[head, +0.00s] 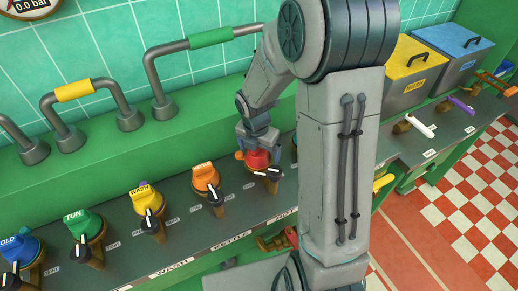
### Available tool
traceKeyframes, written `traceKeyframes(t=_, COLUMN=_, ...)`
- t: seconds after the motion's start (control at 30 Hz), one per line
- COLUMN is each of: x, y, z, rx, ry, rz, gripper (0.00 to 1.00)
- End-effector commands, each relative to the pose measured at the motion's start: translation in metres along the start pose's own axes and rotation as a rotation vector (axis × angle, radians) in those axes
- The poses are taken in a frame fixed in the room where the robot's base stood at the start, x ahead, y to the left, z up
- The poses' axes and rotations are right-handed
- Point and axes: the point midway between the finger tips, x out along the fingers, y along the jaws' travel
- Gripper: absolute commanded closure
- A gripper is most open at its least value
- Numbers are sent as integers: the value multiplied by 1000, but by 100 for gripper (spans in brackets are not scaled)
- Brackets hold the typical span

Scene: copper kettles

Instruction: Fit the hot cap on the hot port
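My arm hides the counter just right of the port.
Capped ports stand to the left: orange (205,177), yellow (147,199), green (84,224) and blue (18,249). Grey pipes with a yellow sleeve (74,91) and a green sleeve (210,38) rise behind. Yellow-lidded (412,62) and blue-lidded (455,42) boxes stand at the right.

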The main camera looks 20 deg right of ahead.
Motion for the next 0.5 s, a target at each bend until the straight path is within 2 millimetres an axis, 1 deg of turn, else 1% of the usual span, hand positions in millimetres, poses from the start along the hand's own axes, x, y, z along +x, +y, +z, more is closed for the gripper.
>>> traceKeyframes(t=0.17, x=-1, y=0, z=0, rx=-1, ry=0, rz=0, gripper=5)
traceKeyframes(t=0.27, x=-8, y=0, z=0, rx=0, ry=-1, rz=1, gripper=5)
traceKeyframes(t=0.37, x=-24, y=1, z=0, rx=-1, ry=-3, rz=3, gripper=5)
traceKeyframes(t=0.5, x=-55, y=1, z=1, rx=1, ry=-5, rz=5, gripper=5)
